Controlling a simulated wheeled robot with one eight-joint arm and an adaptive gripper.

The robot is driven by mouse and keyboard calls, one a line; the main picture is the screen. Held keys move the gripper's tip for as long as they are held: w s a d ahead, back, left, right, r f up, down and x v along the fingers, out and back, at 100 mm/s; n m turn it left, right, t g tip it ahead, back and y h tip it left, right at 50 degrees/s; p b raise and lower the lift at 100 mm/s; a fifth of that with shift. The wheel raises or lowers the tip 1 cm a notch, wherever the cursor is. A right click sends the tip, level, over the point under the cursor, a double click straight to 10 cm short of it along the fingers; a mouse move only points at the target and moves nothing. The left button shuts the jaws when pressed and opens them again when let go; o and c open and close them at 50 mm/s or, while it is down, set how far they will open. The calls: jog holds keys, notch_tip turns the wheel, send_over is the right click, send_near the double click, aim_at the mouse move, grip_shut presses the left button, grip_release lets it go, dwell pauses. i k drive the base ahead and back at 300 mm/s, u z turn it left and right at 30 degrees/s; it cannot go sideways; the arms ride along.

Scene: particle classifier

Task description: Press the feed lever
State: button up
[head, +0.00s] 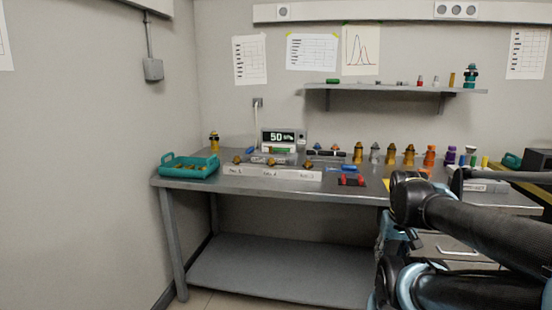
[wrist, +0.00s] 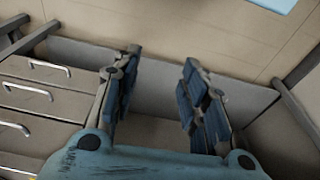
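I cannot make out the feed lever for certain in either view. A device with a lit display reading about 50 (head: 282,138) stands at the back of the metal workbench (head: 240,184). A small black item with red parts (head: 351,181) lies near the bench's front edge. In the wrist view my gripper (wrist: 160,60) is open and empty, its two blue-padded fingers apart. Below it show drawer fronts and floor, no bench-top item. In the head view my dark arm comes in from the right and hides part of the bench front and drawers.
A teal tray (head: 190,172) sits at the bench's left end. A low white labelled strip (head: 272,174) runs along the front. Several amber and coloured bottle-like pieces (head: 391,155) stand at the back right. A wall shelf (head: 395,88) is above. A drawer unit (wrist: 35,98) shows at left in the wrist view.

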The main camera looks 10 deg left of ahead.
aim_at(251, 150)
jog(key=u, duration=0.55)
jog(key=k, duration=1.3)
jog(key=u, duration=0.9)
jog(key=i, duration=1.45)
jog(key=z, duration=0.8)
jog(key=i, duration=0.95)
jog(key=z, duration=0.6)
